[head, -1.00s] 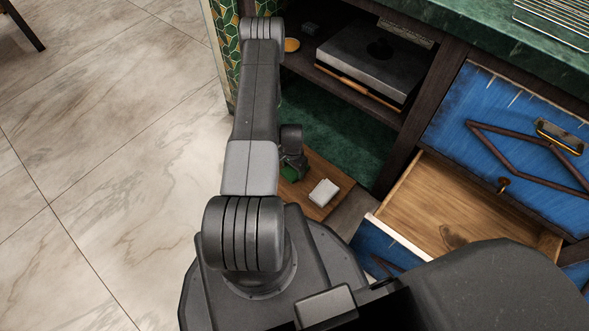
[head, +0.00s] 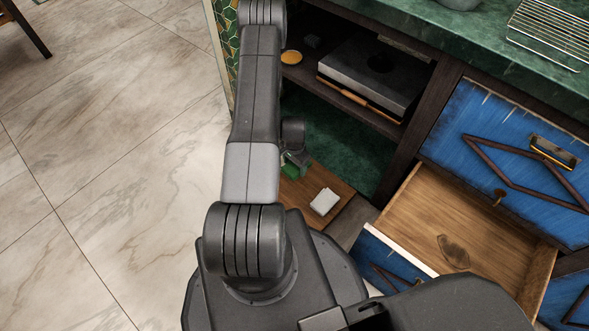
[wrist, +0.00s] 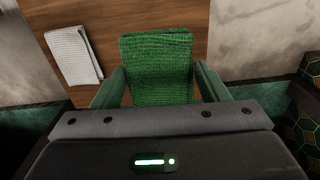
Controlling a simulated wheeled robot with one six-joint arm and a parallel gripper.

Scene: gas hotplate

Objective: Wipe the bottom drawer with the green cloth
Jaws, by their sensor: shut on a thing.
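In the wrist view a green cloth (wrist: 158,68) is between the fingers of my gripper (wrist: 158,85), which is shut on it. The cloth is over a brown wooden board. In the head view only a small part of the green cloth (head: 291,170) shows beside my arm. The open drawer (head: 455,225) is at the right of the head view, with a bare wooden inside and a dark knot-like mark on its floor. My gripper is to the left of the drawer and apart from it.
A white folded cloth (wrist: 74,55) lies on the wooden board (head: 335,188). An open shelf holds a grey box-like appliance (head: 375,75) and a yellow round item (head: 291,57). A blue cabinet front (head: 510,150) is above the drawer. Tiled floor (head: 110,150) at left is clear.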

